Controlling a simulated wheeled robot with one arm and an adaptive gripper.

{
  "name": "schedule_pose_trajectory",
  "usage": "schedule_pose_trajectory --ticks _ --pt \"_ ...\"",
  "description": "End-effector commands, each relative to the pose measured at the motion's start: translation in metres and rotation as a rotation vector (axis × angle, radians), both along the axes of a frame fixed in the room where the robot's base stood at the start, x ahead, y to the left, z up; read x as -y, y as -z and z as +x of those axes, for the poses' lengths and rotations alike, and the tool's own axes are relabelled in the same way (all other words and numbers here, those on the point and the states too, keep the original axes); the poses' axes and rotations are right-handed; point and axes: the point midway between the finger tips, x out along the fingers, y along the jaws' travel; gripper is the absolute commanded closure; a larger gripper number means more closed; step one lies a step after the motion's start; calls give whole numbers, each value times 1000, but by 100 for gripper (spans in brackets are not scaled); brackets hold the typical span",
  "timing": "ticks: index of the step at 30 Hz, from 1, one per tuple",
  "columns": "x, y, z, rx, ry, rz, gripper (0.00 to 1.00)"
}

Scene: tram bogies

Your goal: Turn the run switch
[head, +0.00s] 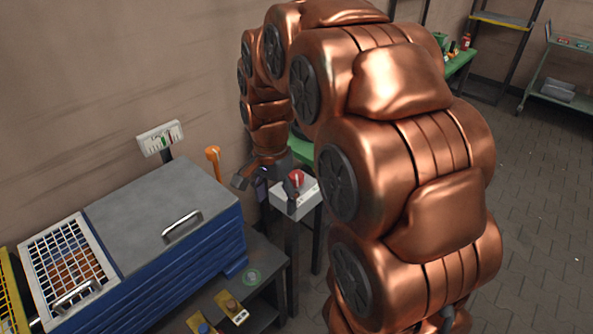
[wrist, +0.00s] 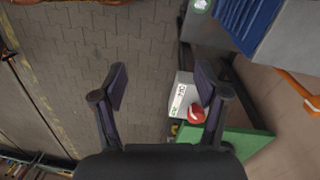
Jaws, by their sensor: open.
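The run switch looks to be the red knob (head: 296,177) on top of a small light-grey box (head: 297,203), which stands on a dark post in the head view. In the wrist view the red knob (wrist: 197,112) and the box's labelled face (wrist: 178,97) show right of centre, close to the right finger. My gripper (head: 262,180) is beside the box in the head view. The right finger covers part of the box.
A blue cabinet (head: 190,262) with a grey lid (head: 155,215) and a white grid (head: 65,262) stands left of the box. An orange-topped post (head: 213,154) and a gauge panel (head: 160,138) stand behind it. A green surface (wrist: 232,144) lies beside the box. The paved floor is open.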

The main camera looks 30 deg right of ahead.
Motion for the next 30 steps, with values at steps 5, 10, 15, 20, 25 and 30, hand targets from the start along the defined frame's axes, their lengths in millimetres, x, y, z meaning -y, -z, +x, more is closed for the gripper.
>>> schedule_pose_trajectory --ticks 5,10,15,20,25,30 --pt "35 3 47 9 279 -18 27" --pt "71 12 88 23 543 -34 27" --pt "110 25 123 37 802 -47 27" --pt "140 38 145 46 1001 -55 27" --pt "159 47 158 55 1121 -59 27" --pt "164 52 161 56 1155 -60 27"
